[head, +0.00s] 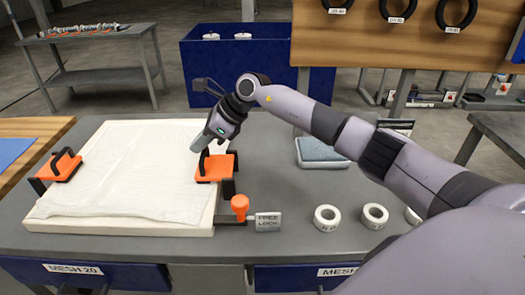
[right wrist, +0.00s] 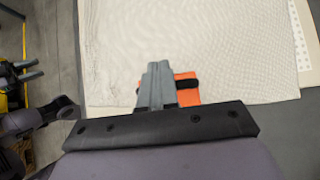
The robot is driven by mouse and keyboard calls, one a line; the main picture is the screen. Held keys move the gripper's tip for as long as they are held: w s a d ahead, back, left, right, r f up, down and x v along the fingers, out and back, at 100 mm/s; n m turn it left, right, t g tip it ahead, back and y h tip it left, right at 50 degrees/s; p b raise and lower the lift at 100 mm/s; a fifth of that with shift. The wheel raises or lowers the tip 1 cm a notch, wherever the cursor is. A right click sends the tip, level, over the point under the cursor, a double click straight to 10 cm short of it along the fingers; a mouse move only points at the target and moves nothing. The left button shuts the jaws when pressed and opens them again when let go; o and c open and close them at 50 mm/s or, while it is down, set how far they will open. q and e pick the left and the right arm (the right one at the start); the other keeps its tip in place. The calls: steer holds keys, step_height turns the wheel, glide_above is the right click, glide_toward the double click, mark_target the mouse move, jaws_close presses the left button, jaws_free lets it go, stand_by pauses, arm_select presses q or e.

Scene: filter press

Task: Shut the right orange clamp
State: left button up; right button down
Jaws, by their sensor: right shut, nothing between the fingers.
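The right orange clamp (head: 216,172) sits at the right edge of the white framed mesh board (head: 120,231). Its black handle stands as an arch over the orange plate; I cannot tell whether the clamp is shut. My right gripper (head: 196,146) is shut and empty, pointing down just above and behind the clamp. In the right wrist view, the closed grey fingers (right wrist: 158,72) overlap the orange clamp (right wrist: 187,94) and hide part of it; contact cannot be told. The left orange clamp (head: 61,168) sits at the board's left edge. My left gripper is not in view.
An orange knob (head: 239,204) stands beside a FREE/LOCK sign (head: 268,221) just in front of the clamp. White tape rolls (head: 327,217) lie to the right. A tray with a blue-grey pad (head: 322,151) lies behind. A blue bin (head: 262,68) stands beyond the table.

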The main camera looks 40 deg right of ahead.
mark_target(204, 154)
steer(key=shift+w+a+f, duration=0.1)
steer(key=shift+a+f, duration=0.05)
stand_by(0.5)
steer(key=r+p, duration=0.2)
steer(key=r, duration=0.2)
steer(key=shift+s+d+r+p, duration=0.2)
steer(key=shift+d+r+p, duration=0.05)
steer(key=shift+d+p, duration=0.15)
step_height(204, 154, up, 9)
steer(key=a+b, duration=0.1)
steer(key=shift+w+a+r+b, duration=0.2)
steer(key=shift+w+a+b, duration=0.05)
steer(key=shift+b, duration=0.05)
